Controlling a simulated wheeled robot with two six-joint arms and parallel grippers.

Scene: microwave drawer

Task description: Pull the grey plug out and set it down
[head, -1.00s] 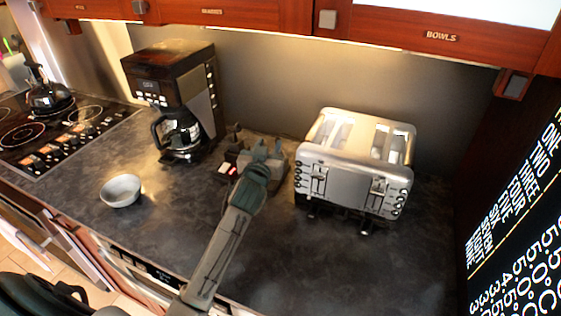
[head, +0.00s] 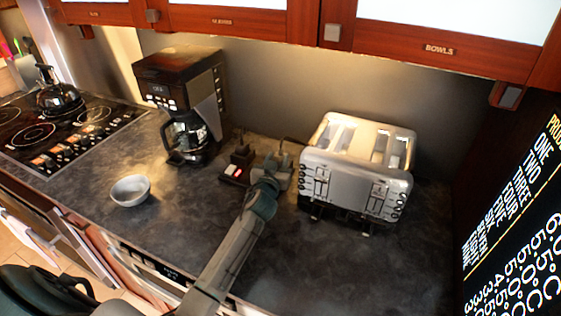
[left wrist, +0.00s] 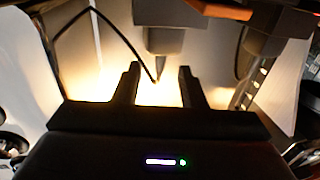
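A dark power strip (head: 234,174) with a lit red switch lies on the counter between the coffee maker and the toaster. A dark plug (head: 241,153) stands in it. My left gripper (head: 270,167) reaches to the strip's right end, beside the toaster, and partly hides it. In the left wrist view the two fingers (left wrist: 158,88) stand apart. A grey plug (left wrist: 165,40) with a tapered end shows just beyond the gap between them, and a thin black cable (left wrist: 128,42) curves near its tip. I cannot tell whether the fingers touch the plug. My right gripper is out of view.
A silver toaster (head: 355,172) stands close to the right of my gripper. A coffee maker (head: 185,95) stands at the left, with a small bowl (head: 130,190) in front. The counter (head: 180,220) is clear at the front.

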